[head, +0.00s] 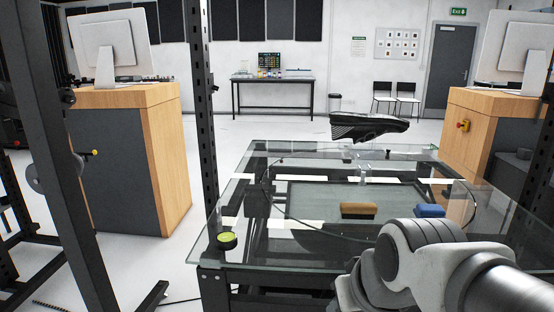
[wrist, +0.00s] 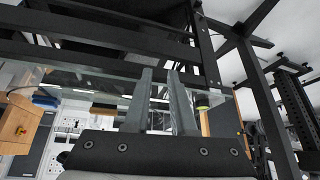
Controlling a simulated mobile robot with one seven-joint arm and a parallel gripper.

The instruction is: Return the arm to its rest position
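My arm (head: 430,265) reaches in from the lower right of the head view, in front of the glass table's near right corner. My gripper is not visible in that view. In the wrist view, my gripper (wrist: 159,72) shows two grey fingers with a gap between them and nothing held. The wrist view looks upside down, with the glass table edge (wrist: 80,80) crossing behind the fingers. The fingers appear clear of every object.
On the glass table (head: 240,205) are a brown block (head: 358,209), a blue block (head: 430,211) and a yellow-green disc (head: 227,240). A dark shoe-shaped object (head: 368,127) is over its far side. A dark upright post (head: 200,110) stands at left. Wooden cabinets (head: 165,140) flank the table.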

